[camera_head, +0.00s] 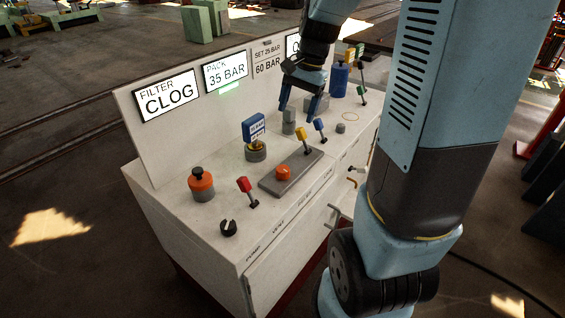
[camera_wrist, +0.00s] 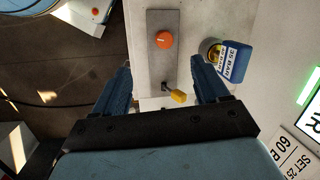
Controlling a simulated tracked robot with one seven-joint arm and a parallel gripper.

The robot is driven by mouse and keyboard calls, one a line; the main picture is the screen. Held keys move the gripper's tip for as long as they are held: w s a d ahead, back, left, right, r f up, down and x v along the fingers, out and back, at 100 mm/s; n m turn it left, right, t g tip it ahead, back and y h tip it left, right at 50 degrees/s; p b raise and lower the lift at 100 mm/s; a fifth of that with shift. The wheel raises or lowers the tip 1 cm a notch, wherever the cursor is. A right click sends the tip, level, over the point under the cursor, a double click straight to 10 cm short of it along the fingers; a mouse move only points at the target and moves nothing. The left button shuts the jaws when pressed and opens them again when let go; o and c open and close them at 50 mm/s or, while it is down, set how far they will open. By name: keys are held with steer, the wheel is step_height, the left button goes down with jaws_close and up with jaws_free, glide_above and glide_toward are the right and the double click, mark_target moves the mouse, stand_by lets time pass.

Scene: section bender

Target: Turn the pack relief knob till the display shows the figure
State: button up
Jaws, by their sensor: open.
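The pack display (camera_head: 225,71) reads "PACK 35 BAR" with a green strip under it. The display to its right (camera_head: 267,59) reads "SET 25 BAR" over "60 BAR". No readable label tells me which knob is pack relief. A grey stepped knob (camera_head: 289,121) stands just below my gripper (camera_head: 297,110) in the head view. A brass piece on a grey base (camera_head: 256,151) carries a blue tag (camera_head: 254,128); the tag also shows in the wrist view (camera_wrist: 234,62), reading "35 BAR". My gripper (camera_wrist: 161,64) is open and empty above the console.
A blue cylinder (camera_head: 339,80) stands at the back.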

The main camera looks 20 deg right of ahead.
mark_target(284, 168)
steer(key=w+d+f+m+g+y, duration=0.1)
steer(key=w+f+m, duration=0.15)
steer(key=f, duration=0.25)
steer(key=w+d+f+m+g+y, duration=0.1)
steer(key=w+d+f+m, duration=0.1)
steer(key=w+f, duration=0.3)
steer(key=x, duration=0.9)
steer(key=s+x, duration=0.1)
steer(key=x, duration=0.4)
steer(key=shift+s+d+f, duration=0.1)
steer(key=shift+s, duration=0.05)
steer(key=shift+c, duration=0.2)
